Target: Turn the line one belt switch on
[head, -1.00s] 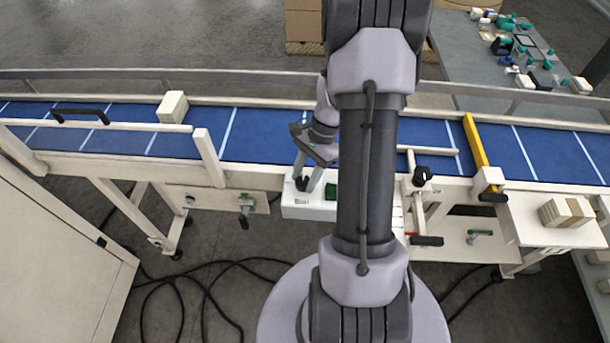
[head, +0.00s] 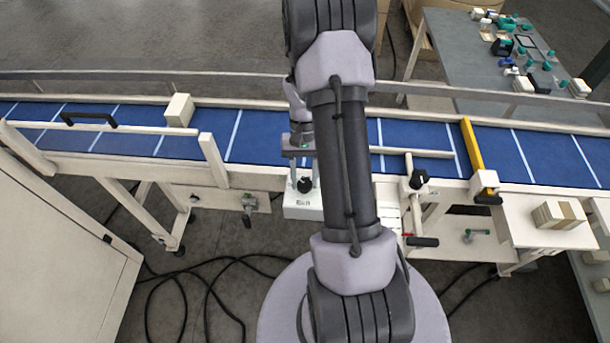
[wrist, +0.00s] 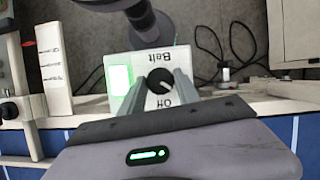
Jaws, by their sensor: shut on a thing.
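The belt switch is a black round knob (wrist: 160,80) on a white box (head: 303,207). In the wrist view the labels "Belt" and "Off" read upside down on the box, and a green lamp (wrist: 120,80) beside the knob is lit. My gripper (head: 304,181) reaches down to the box from the belt side, its two fingers shut on the knob. In the wrist view one finger lies on each side of the knob. I cannot tell exactly where the knob points. In the head view my arm hides the lamp's side of the box.
The blue conveyor belt (head: 262,139) runs behind the box with a cream carton (head: 179,110) on it. A yellow bar (head: 474,146) crosses the belt at right. A lever handle (head: 248,210) hangs left of the box. Cables (head: 213,270) lie on the floor.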

